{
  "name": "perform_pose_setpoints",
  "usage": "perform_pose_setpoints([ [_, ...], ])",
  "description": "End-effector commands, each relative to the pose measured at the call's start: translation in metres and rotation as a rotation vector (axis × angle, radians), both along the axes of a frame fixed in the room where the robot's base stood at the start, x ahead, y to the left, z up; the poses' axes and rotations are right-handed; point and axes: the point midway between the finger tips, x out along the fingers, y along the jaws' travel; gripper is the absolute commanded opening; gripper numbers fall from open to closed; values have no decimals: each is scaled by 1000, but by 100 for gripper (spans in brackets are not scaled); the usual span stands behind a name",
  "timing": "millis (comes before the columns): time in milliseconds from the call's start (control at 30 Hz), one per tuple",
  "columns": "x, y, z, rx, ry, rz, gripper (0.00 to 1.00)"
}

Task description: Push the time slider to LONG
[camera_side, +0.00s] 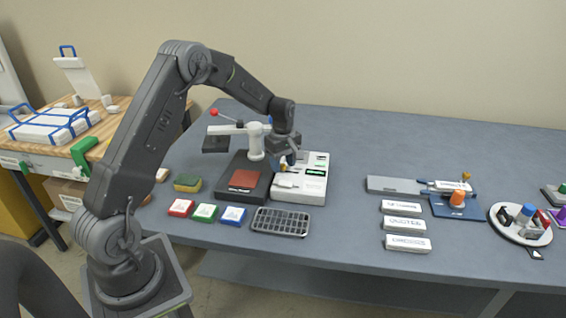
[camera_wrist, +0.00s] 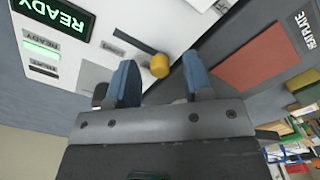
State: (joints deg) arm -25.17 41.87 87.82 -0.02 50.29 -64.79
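The white control unit (camera_side: 313,186) stands on the blue-grey table, and its panel (camera_wrist: 85,75) fills the upper left of the wrist view. The time slider's yellow knob (camera_wrist: 160,66) sits at the lower right end of a dark slot (camera_wrist: 130,36). A small label beside the slot is too small to read surely. My gripper (camera_wrist: 160,80) is open, its two blue fingers on either side of the knob with a visible gap each side. In the side view my gripper (camera_side: 288,161) is low over the unit and hides the knob.
A lit green READY display (camera_wrist: 62,20) is on the panel. Left of the unit is a dark base with a red heat plate (camera_side: 244,179), with a red-knobbed lever (camera_side: 215,112) above it. A black tray (camera_side: 281,222) lies in front.

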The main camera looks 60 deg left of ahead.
Motion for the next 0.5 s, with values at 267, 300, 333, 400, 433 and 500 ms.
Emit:
perform_pose_setpoints([
  [267, 0, 0, 0, 0, 0, 0, 20],
  [300, 0, 0, 0, 0, 0, 0, 16],
  [333, 0, 0, 0, 0, 0, 0, 13],
  [400, 0, 0, 0, 0, 0, 0, 6],
  [433, 0, 0, 0, 0, 0, 0, 3],
  [500, 0, 0, 0, 0, 0, 0, 0],
])
